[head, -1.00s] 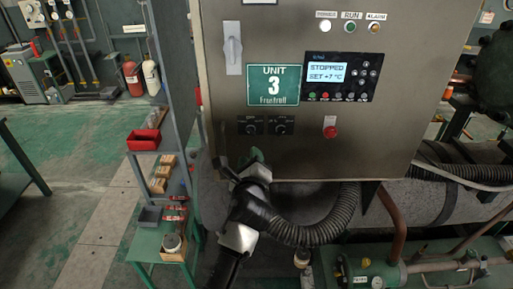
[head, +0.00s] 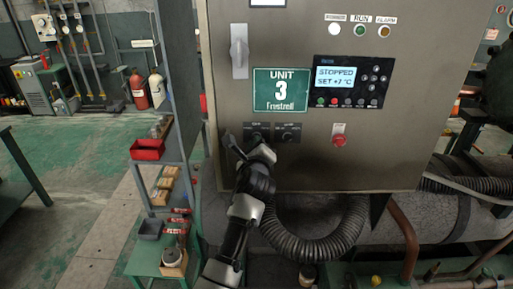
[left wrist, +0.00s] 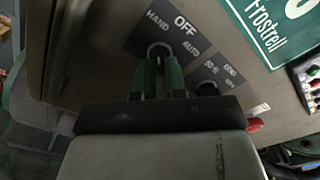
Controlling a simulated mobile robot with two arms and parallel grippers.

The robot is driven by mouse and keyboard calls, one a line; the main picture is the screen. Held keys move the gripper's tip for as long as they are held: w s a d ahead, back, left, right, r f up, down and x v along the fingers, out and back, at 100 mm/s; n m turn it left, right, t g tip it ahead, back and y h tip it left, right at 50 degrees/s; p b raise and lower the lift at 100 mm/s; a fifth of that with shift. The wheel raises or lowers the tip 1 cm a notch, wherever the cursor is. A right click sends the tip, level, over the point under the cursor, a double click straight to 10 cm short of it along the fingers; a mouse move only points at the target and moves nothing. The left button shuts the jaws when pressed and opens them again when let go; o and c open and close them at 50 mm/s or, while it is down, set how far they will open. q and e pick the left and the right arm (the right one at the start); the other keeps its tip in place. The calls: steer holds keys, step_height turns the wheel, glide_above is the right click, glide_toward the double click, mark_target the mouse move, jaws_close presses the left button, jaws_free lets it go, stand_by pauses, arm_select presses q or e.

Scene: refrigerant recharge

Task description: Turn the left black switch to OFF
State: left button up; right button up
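The left black switch (head: 256,128) is on the grey cabinet front, below the green UNIT 3 sign. Its HAND / OFF / AUTO plate (left wrist: 187,25) is readable in the left wrist view. My left gripper (head: 243,146) is in front of this switch, its fingers partly hidden by its own body. In the left wrist view, its two green fingers (left wrist: 160,62) reach the left switch's knob (left wrist: 158,49), close together with a narrow gap. Whether they clamp the knob is unclear, and they hide where it points. My right gripper is out of view.
A second black switch (head: 289,132) sits close to the right, with a red button (head: 339,140) beyond it. The display (head: 345,80) reads STOPPED, SET +7 °C. A grey handle (head: 239,50) is higher up. A shelf with a red bin (head: 147,149) stands left.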

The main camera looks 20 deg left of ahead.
arm_select(q)
jaws_close()
steer(key=shift+m+p, duration=1.1)
steer(key=shift+p, duration=0.1)
steer(key=shift+r, duration=0.1)
steer(key=shift+a+m+p, duration=0.1)
steer(key=shift+m+p, duration=1.05)
steer(key=shift+m, duration=0.05)
